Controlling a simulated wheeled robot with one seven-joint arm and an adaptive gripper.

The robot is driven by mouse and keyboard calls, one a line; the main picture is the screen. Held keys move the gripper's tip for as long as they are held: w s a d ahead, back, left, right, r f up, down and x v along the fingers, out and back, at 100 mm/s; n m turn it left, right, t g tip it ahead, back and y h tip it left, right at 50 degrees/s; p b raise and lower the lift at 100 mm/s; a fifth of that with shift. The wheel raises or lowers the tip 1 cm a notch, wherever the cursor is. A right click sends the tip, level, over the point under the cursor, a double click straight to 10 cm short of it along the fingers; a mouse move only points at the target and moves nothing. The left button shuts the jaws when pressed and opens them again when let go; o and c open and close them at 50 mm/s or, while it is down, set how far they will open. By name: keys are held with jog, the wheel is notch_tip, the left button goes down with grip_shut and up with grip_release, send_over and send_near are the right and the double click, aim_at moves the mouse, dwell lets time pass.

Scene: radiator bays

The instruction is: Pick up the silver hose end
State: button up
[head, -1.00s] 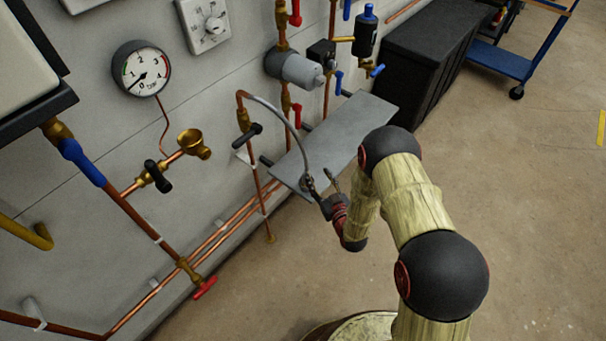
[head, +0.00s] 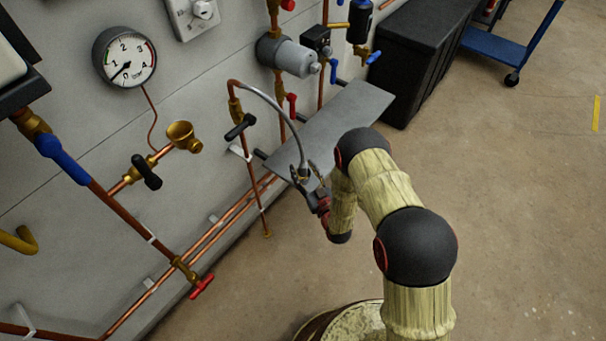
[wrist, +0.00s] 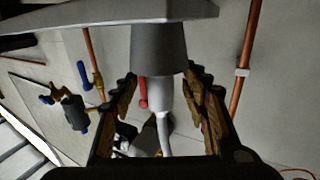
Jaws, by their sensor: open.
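The silver hose end (head: 301,172) stands about upright on the grey shelf (head: 335,120), near its front edge. Its grey hose (head: 272,101) arches up and left to a copper pipe. In the wrist view the hose end shows as a wide grey collar (wrist: 158,48) with a lighter, narrower part and the hose below it. My gripper (head: 308,177) is open at the hose end. In the wrist view its two fingers (wrist: 160,84) lie on either side of the narrower part, with gaps visible. Contact is not visible.
A black-handled valve (head: 240,127) and a red handle (head: 292,106) are close to the hose on the wall. Copper pipes (head: 225,233) run low along the wall. A black chest (head: 415,60) stands beyond the shelf.

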jog(key=shift+w+a, duration=0.1)
jog(key=shift+w, duration=0.1)
jog(key=shift+c, duration=1.1)
grip_shut()
